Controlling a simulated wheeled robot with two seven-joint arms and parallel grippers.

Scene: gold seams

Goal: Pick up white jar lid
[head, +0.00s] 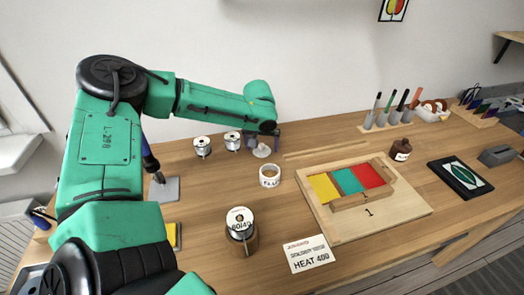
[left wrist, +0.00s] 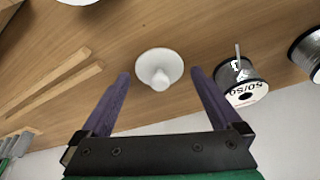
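The white jar lid (head: 262,151) lies on the wooden bench behind the white open jar (head: 270,176). In the left wrist view the lid (left wrist: 158,63) is a white disc with a round knob facing up. My left gripper (left wrist: 159,73) is open, its two purple fingers apart on either side of the lid with nothing between them touching it. In the head view the left gripper (head: 264,140) is at the lid, partly hidden by my green forearm. My right gripper is not in view.
Solder spools (head: 202,147) stand just left of the lid; one spool (left wrist: 241,82) is close beside a finger in the wrist view. A larger spool (head: 240,222) stands in front. A wooden board with coloured tiles (head: 348,180) lies right. Bare bench surrounds the jar.

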